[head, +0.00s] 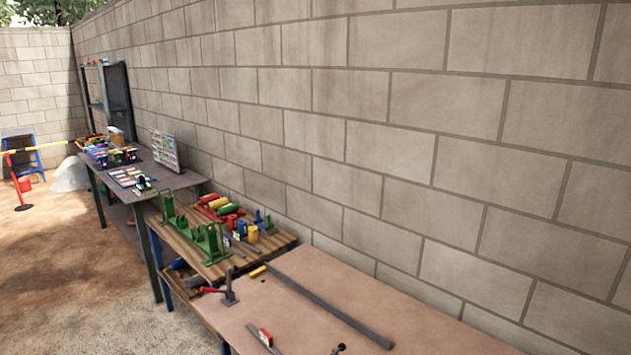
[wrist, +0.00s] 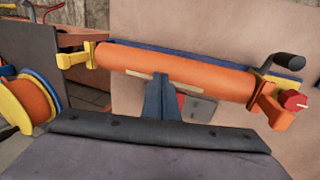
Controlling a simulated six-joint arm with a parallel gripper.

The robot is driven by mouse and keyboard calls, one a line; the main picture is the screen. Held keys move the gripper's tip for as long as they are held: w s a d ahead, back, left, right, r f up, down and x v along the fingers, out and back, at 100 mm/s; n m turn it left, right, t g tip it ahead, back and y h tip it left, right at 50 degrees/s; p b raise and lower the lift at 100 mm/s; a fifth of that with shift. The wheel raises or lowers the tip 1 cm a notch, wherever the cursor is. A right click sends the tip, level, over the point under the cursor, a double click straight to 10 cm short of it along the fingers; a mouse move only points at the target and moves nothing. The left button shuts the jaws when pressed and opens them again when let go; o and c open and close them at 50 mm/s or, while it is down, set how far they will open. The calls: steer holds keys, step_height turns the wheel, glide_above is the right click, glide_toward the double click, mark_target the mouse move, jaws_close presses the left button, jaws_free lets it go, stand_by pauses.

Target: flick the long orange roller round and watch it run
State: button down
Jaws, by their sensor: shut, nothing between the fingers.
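The long orange roller (wrist: 178,68) lies across the upper half of the wrist view, sloping slightly down to the right. A yellow-orange bracket (wrist: 268,105) is at its right end and another (wrist: 78,57) at its left end. A pale strip shows along the roller's near lower side. My gripper (wrist: 161,80) appears as a narrow blue-grey wedge below the roller's middle. Its fingers are together, with nothing seen between them. Their tips are close to the roller; I cannot tell whether they touch it. Neither roller nor gripper can be made out in the head view.
In the wrist view, a crank handle (wrist: 287,61) and red knob (wrist: 293,99) are at right. An orange, yellow-rimmed wheel (wrist: 28,104) is at left. A dark bar (wrist: 150,134) crosses below. The head view shows workbenches along a block wall, including a wooden bench (head: 186,238).

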steer(key=w+d, duration=0.4)
steer(key=shift+w+d, duration=0.15)
steer(key=shift+f+b, duration=0.2)
steer(key=shift+b, duration=0.15)
steer(key=shift+f+b, duration=0.55)
steer(key=shift+f, duration=0.15)
